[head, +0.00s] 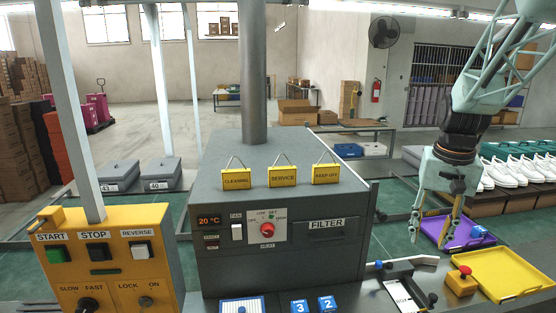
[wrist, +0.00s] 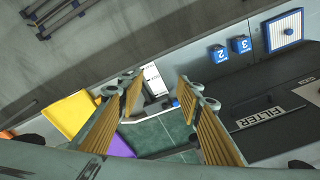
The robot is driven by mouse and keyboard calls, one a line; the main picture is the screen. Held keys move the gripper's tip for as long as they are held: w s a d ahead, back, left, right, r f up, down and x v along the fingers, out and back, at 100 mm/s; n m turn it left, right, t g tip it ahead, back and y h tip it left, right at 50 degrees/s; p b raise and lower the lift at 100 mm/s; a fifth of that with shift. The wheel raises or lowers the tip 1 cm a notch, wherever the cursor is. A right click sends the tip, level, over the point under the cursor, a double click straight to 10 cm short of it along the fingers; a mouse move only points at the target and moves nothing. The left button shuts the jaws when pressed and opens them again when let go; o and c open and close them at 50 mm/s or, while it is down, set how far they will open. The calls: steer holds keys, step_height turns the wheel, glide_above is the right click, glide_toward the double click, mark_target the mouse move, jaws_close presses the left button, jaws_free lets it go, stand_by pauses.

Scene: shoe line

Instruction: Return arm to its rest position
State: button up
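My arm reaches down from the upper right in the head view. My gripper (head: 428,238) hangs above the right part of the bench, over the edge of a purple tray (head: 460,243). In the wrist view my gripper (wrist: 162,95) shows two yellow-padded fingers spread wide apart with nothing between them. Beyond the fingers lie green belt surface and a white label. The arm's rest position is not marked in either view.
A grey filter box (head: 280,235) with yellow signs stands left of my gripper. A yellow tray (head: 508,272), a red button on a yellow box (head: 461,281) and a lever fixture (head: 405,290) sit close by. White shoes (head: 520,172) line the right. Blue blocks (head: 326,304) lie in front.

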steer(key=s+a+r+n+t, duration=0.1)
steer(key=s+a+r, duration=0.5)
steer(key=s, duration=0.2)
steer(key=s+a+r+n, duration=0.1)
steer(key=s+a+r, duration=0.45)
steer(key=s, duration=0.25)
steer(key=s+a+n, duration=0.1)
steer(key=s+a, duration=0.3)
steer(key=s, duration=0.6)
steer(key=s+a+n+t, duration=0.1)
steer(key=s+a, duration=0.2)
steer(key=s, duration=0.7)
steer(key=shift+a+r+n+t, duration=0.3)
steer(key=shift+a+r+n, duration=0.05)
steer(key=shift+a+n, duration=0.05)
steer(key=shift+c, duration=0.5)
stand_by(0.5)
